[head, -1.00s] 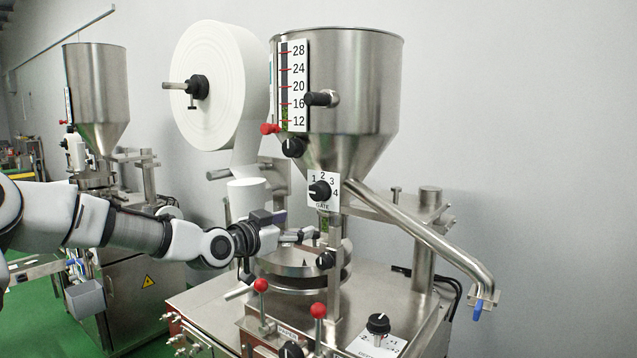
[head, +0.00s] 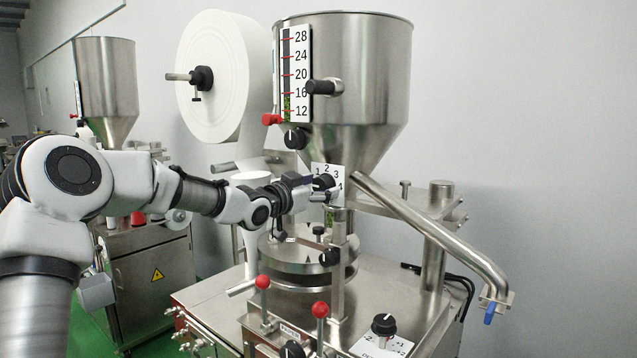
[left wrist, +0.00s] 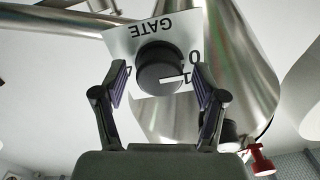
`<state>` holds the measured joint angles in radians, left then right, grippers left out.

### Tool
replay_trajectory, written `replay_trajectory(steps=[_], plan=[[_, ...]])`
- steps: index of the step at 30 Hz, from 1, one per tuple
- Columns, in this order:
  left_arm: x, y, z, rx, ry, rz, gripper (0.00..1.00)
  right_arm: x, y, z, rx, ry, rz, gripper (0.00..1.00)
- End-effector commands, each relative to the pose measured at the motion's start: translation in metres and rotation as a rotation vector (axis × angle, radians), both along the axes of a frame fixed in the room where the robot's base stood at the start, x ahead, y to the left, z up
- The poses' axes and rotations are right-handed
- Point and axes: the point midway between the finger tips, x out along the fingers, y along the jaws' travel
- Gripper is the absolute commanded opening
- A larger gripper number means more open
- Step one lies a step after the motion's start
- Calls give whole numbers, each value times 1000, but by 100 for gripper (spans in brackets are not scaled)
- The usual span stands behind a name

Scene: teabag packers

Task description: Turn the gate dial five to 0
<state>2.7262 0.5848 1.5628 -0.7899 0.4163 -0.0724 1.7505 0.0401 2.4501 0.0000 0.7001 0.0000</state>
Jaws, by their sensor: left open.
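The gate dial is a round black knob on a white plate marked GATE, on the front of the steel hopper. In the head view the knob (head: 325,181) is partly covered by my gripper, with numbers 1, 2 and 3 showing above it. In the left wrist view the knob (left wrist: 157,69) appears upside down. Its white pointer line lies toward the 1, beside the 0; a 4 shows on the opposite side. My left gripper (left wrist: 160,74) is open, one finger on each side of the knob. I cannot tell whether the fingers touch it. My right gripper is out of view.
A level gauge (head: 296,75), a black knob (head: 296,138) and a red-tipped valve (head: 271,120) sit above the dial. A steel chute (head: 430,235) slopes down to the right. Two red-topped levers (head: 320,310) stand below. A paper roll (head: 225,80) hangs at left.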

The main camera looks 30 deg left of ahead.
Motion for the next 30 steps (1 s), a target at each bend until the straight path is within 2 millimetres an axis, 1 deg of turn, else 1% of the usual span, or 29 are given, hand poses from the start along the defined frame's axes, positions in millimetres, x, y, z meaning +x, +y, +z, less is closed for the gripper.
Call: replay_trajectory(steps=[5, 8, 9, 10, 11, 22, 26, 30], plan=[[0, 0, -1, 0, 0, 0, 71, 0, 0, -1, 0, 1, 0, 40], [0, 0, -1, 0, 0, 0, 39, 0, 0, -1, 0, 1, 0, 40], [0, 0, -1, 0, 0, 0, 25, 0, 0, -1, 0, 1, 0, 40], [0, 0, -1, 0, 0, 0, 15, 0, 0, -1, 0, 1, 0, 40], [0, 0, -1, 0, 0, 0, 11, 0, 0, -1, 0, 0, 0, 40], [0, 0, 0, -31, 2, 0, 11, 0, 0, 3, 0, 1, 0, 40], [0, 0, 2, -80, 7, 0, 11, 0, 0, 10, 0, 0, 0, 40], [0, 1, 3, -163, 13, 0, 11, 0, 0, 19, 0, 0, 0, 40]])
